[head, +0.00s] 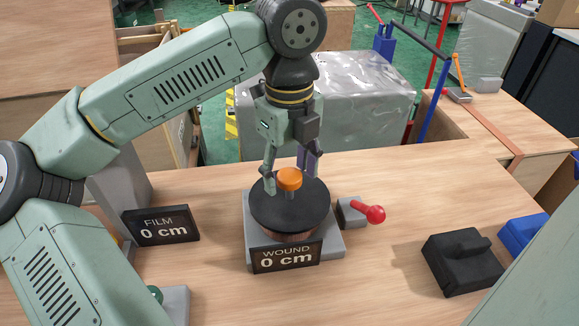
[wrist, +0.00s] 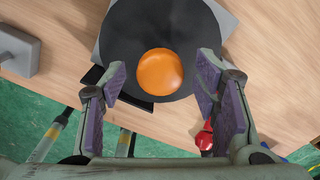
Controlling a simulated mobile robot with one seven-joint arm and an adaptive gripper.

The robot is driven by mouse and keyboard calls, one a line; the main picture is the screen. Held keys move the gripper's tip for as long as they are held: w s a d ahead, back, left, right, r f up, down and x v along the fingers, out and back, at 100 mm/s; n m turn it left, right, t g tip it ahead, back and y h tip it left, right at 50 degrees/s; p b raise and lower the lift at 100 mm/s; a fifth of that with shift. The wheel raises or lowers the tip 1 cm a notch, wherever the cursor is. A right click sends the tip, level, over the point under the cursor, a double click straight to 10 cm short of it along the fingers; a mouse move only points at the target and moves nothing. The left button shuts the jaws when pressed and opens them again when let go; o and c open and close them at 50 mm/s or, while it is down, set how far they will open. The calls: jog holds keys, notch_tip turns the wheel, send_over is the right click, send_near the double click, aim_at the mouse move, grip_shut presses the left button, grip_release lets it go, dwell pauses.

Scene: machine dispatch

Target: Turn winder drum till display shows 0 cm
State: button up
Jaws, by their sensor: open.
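The winder drum (head: 268,215) has a black round top and stands on a grey base in the middle of the table. An orange knob (head: 290,179) on a short post rises from its top; the knob also shows in the wrist view (wrist: 160,71). The display on the drum's base (head: 286,257) reads "WOUND 0 cm". A second display (head: 161,226) to the left reads "FILM 0 cm". My gripper (head: 290,178) is open above the drum, its fingers on either side of the knob. In the wrist view the fingers stand apart from the knob.
A red-knobbed lever (head: 376,214) sticks out just right of the drum. A black block (head: 462,262) and a blue one (head: 524,235) lie farther right. A green button (head: 154,295) is at the front left. Bare table lies between the lever and the black block.

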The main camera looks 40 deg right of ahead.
jog(key=shift+c, duration=0.3)
grip_shut()
dwell(0.3)
